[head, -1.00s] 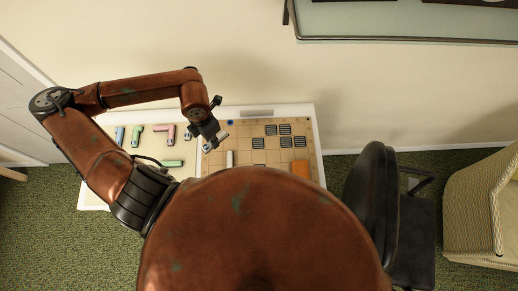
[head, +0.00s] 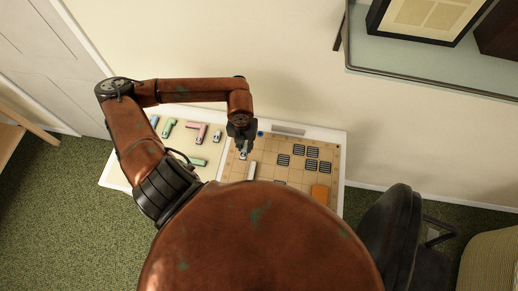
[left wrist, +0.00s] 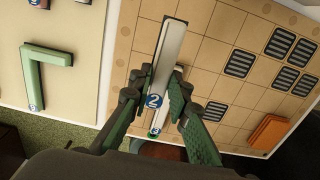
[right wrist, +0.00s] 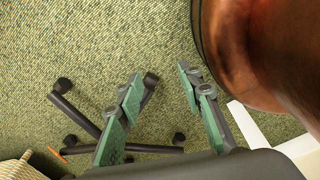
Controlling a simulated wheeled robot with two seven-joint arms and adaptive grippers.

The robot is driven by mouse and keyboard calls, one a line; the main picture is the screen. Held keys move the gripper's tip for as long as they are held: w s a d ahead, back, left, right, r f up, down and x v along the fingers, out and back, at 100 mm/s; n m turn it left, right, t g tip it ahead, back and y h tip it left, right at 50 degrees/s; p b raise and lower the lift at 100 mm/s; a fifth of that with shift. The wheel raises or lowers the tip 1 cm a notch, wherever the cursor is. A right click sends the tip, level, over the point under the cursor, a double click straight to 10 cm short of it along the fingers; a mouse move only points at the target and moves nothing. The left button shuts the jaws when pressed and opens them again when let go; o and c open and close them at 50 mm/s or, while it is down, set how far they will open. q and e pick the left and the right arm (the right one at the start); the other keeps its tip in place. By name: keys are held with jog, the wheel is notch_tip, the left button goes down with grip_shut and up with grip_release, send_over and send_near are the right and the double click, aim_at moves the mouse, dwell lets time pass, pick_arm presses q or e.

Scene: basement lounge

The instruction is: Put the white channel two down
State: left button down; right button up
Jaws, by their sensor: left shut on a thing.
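My left gripper (head: 242,152) is over the left part of the tan gridded board (head: 270,147). In the left wrist view it is shut on the white channel two (left wrist: 168,50), a long pale bar with a blue round "2" label at its near end. The bar seems to be just above or at the board; I cannot tell if it touches. My right gripper (right wrist: 160,90) is open and empty over the carpet.
Dark slotted blocks (head: 312,152) and an orange block (head: 319,191) are on the board's right part. Coloured pieces, including a green angled one (left wrist: 42,62), lie on the pale panel (head: 145,172) at left. A black chair (head: 395,230) stands at right.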

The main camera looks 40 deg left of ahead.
pick_arm(q)
send_over(256, 152)
notch_tip(256, 152, down, 6)
jog(key=shift+s+r, duration=0.1)
jog(key=shift+r, duration=0.1)
jog(key=shift+w+f, duration=0.15)
jog(key=shift+f, duration=0.75)
jog(key=shift+w+f, duration=0.1)
jog(key=shift+f, duration=0.8)
jog(key=shift+f+b, duration=0.2)
jog(key=shift+b, duration=0.1)
jog(key=c, duration=1.8)
grip_release()
jog(key=shift+c, duration=0.2)
notch_tip(256, 152, up, 12)
jog(key=shift+r, duration=0.2)
